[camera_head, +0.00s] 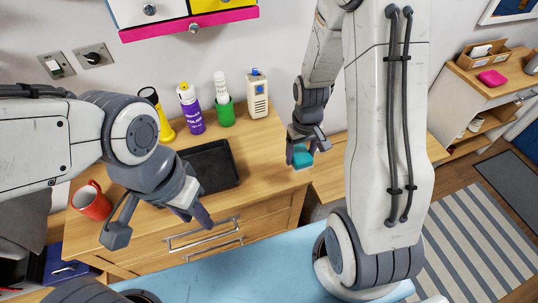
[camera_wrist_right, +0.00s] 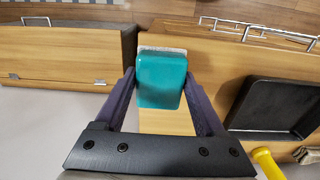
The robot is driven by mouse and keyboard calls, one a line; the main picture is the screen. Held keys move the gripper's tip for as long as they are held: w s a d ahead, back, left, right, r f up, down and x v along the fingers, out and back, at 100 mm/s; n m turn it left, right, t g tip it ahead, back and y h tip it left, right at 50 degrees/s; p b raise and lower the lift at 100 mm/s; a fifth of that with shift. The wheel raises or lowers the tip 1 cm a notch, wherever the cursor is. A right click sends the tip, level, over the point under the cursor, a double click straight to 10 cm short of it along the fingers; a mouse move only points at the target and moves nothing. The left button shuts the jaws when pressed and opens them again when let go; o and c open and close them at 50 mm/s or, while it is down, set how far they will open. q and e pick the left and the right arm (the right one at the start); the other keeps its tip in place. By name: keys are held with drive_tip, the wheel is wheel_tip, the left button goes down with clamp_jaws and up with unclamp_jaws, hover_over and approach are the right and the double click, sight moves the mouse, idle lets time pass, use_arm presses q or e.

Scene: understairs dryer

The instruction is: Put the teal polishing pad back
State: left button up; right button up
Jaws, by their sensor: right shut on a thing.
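The teal polishing pad (camera_head: 302,158) is held by my right gripper (camera_head: 301,160), near the right end of the wooden drawer unit (camera_head: 262,150). In the right wrist view the teal pad (camera_wrist_right: 161,80) sits between the two purple fingers of my right gripper (camera_wrist_right: 160,88), with a pale layer along its far edge. My left gripper (camera_head: 193,214) hangs over the front of the drawer unit, apart from the pad; its finger gap is not clear.
A black tray (camera_head: 212,168) lies on the unit, also in the wrist view (camera_wrist_right: 275,95). A red mug (camera_head: 92,203) stands left. A pink block (camera_head: 492,78) lies far right.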

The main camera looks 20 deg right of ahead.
drive_tip(key=d+r, duration=0.1)
drive_tip(key=s+d+r, duration=0.1)
drive_tip(key=r, duration=0.1)
drive_tip(key=shift+s+d+r+p, duration=0.3)
drive_tip(key=shift+s+d+p, duration=0.05)
drive_tip(key=shift+d, duration=0.05)
drive_tip(key=p, duration=0.3)
hover_over(277, 162)
wheel_tip(277, 162, down, 7)
drive_tip(key=shift+r, duration=0.15)
wheel_tip(277, 162, down, 4)
drive_tip(key=shift+r+p, duration=0.25)
drive_tip(key=shift+p, duration=0.5)
drive_tip(key=shift+f, duration=0.3)
drive_tip(key=shift+f, duration=0.2)
drive_tip(key=o, duration=1.4)
